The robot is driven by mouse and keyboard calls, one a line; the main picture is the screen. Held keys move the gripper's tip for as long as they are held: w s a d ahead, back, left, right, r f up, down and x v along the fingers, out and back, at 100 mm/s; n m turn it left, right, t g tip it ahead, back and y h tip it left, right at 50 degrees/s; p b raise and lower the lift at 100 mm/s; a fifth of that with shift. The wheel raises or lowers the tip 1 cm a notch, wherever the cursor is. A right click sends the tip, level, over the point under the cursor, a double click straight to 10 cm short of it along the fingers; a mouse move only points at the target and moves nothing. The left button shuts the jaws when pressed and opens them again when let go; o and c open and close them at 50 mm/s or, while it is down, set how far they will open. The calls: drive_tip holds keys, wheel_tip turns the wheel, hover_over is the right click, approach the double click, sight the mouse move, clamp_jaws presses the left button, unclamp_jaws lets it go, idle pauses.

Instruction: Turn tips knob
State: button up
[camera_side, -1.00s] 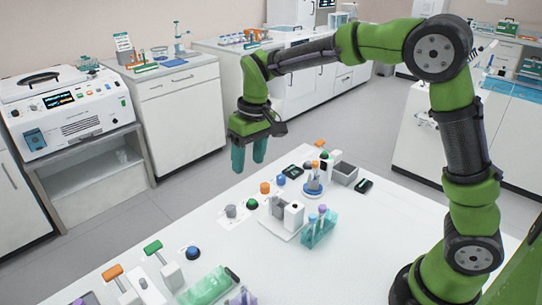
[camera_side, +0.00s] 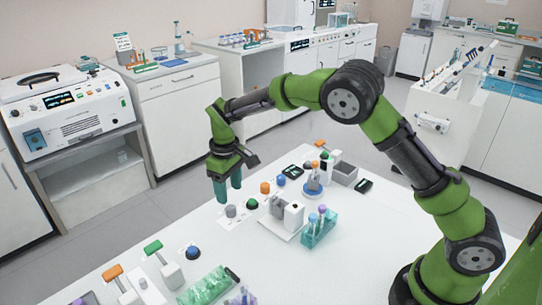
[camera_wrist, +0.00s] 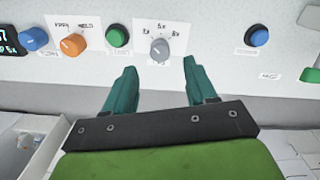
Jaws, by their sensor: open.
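A grey knob (camera_side: 231,211) with a printed scale plate stands on the white bench top. It also shows in the wrist view (camera_wrist: 159,48), between and just beyond my fingertips; its pointer mark is too small to read surely. An orange knob (camera_wrist: 73,44) sits further left on its own plate, with a green button (camera_wrist: 117,36) between the two. I cannot read which label says tips. My gripper (camera_side: 229,196) has teal fingers pointing down, close above the grey knob. In the wrist view the fingers (camera_wrist: 159,66) are spread apart with nothing between them.
A blue knob (camera_wrist: 36,39) and a small display stand at the left in the wrist view, a blue button (camera_wrist: 258,36) at the right. In the side view, a tube rack (camera_side: 319,232) and levers (camera_side: 165,265) stand nearby. The bench edge runs close to the grey knob.

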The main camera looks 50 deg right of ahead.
sight(231, 208)
wheel_tip(231, 208, down, 7)
drive_tip(key=shift+r, duration=0.15)
clamp_jaws()
idle(0.5)
